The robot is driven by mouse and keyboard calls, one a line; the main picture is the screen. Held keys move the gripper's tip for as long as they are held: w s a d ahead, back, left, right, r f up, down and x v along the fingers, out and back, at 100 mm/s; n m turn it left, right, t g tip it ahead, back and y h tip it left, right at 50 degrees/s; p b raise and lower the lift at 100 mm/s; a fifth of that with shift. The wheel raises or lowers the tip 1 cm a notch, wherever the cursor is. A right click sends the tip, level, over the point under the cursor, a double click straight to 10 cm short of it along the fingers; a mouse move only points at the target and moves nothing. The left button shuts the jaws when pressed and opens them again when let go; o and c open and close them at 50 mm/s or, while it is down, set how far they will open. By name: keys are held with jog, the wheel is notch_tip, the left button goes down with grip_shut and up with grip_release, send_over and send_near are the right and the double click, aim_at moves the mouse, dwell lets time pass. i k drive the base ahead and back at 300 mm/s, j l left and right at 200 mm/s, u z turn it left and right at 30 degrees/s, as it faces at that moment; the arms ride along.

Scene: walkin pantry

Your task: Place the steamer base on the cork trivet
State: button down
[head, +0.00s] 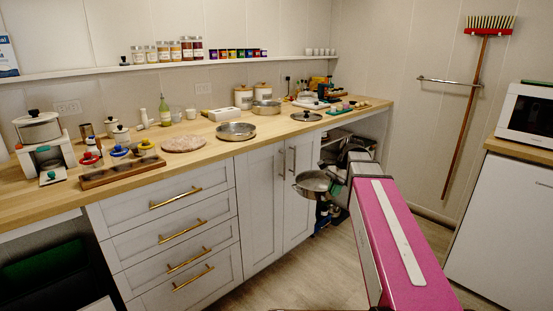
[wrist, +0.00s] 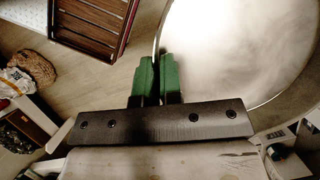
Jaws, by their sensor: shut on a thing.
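My gripper (head: 338,181) is in front of the counter's right end, below the worktop. It is shut on the rim of a shiny round steel pan, which I take as the steamer base (head: 314,182). In the wrist view the green fingertips (wrist: 158,72) pinch the near rim of the steamer base (wrist: 235,45), whose inside looks empty. The cork trivet (head: 184,144) seems to be the flat, round, mottled brown disc on the wooden worktop, to the left of the gripper. Its top is bare.
Open shelves are behind my gripper.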

aim_at(184, 142)
jog(key=k+j, duration=0.15)
jog(key=j, duration=0.15)
jog(key=k+j+u, duration=0.1)
jog(key=k+j, duration=0.25)
jog(key=j, duration=0.25)
jog(key=k+j+u, duration=0.1)
jog(key=j, duration=0.2)
